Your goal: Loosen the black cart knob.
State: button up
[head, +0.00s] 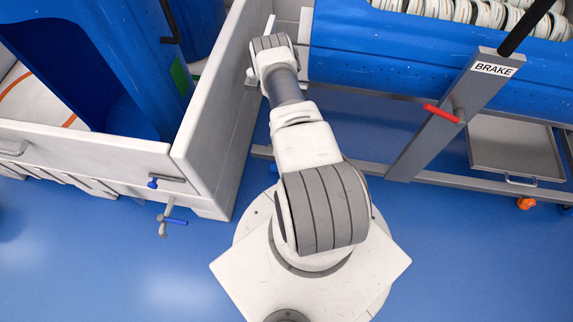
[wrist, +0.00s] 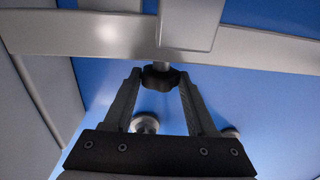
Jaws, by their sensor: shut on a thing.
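The black knob (wrist: 160,77) is in the middle of the wrist view, on a short grey stem below a grey metal bar. My gripper (wrist: 159,80) has its two dark fingers on either side of the knob and is shut on it. In the head view my arm reaches up between the white-walled bin and the cart frame. The knob and my fingers are hidden there.
The blue tub cart (head: 400,60) stands at the right with a post marked BRAKE, a red lever (head: 441,113) and a grey tray (head: 515,146). A white-walled bin (head: 215,110) stands close on the left. Blue floor is open at the lower left.

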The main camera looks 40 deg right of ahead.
jog(key=shift+w+g+h, duration=0.1)
jog(key=shift+g+h, duration=0.2)
jog(key=shift+w+a+g+h, duration=0.15)
jog(key=shift+g+h, duration=0.45)
jog(key=shift+g, duration=0.2)
jog(key=shift+w+a+f+g+h, duration=0.1)
jog(key=shift+g+h, duration=0.65)
jog(key=shift+g, duration=0.05)
jog(key=shift+f+g+h, duration=0.1)
jog(key=shift+g+h, duration=0.65)
jog(key=shift+g, duration=0.05)
jog(key=o, duration=1.4)
jog(key=shift+r, duration=0.1)
